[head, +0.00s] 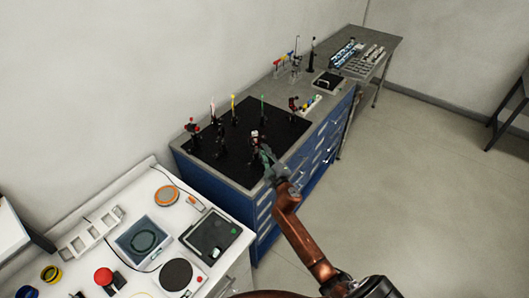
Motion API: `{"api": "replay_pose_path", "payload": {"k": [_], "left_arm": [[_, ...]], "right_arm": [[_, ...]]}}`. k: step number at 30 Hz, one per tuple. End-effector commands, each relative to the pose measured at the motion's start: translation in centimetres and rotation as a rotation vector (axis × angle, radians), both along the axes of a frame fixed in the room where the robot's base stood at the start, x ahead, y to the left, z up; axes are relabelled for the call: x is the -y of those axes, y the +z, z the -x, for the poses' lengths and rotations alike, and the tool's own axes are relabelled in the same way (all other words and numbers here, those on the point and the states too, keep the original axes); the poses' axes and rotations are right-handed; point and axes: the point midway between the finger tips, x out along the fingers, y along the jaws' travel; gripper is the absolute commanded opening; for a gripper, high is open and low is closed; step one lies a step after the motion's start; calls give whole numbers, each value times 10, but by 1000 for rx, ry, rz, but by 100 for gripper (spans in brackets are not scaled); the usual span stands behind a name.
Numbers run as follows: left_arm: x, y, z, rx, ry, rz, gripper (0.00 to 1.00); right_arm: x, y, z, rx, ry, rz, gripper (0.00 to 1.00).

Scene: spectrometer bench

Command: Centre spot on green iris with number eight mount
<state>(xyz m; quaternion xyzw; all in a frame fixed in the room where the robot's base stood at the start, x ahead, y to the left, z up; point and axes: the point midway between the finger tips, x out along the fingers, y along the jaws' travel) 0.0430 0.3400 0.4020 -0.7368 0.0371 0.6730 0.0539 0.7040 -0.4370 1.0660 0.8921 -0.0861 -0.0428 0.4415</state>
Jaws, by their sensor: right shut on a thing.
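My right gripper (267,160) reaches over the front edge of the black optics board (222,168). It is shut on a small dark mount (255,139) with a pale and red top; its number is too small to read. A thin green upright (262,106) stands farther back on the board, apart from the gripper. I take it to be the green iris; its opening and any light spot are too small to make out. A yellow upright (233,104) and a pinkish-white one (212,106) stand to its left. My left gripper is not in view.
The board lies on a blue drawer cabinet (262,213). A red-topped mount (192,126) stands at the board's left. Small parts and a dark box (327,83) sit farther back. A white bench (150,205) with instruments is at lower left.

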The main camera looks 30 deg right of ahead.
Motion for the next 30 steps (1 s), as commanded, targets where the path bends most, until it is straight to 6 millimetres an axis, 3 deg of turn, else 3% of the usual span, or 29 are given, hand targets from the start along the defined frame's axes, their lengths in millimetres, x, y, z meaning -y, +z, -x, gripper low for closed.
{"api": "replay_pose_path", "payload": {"k": [14,15,21,30], "left_arm": [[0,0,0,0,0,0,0],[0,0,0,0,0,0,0],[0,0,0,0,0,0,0],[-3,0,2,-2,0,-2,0]], "right_arm": [[0,-1,0,-3,1,13,0],[0,-1,0,-3,1,13,15],[0,0,0,-3,1,12,29],[0,0,1,-2,0,12,30]]}}
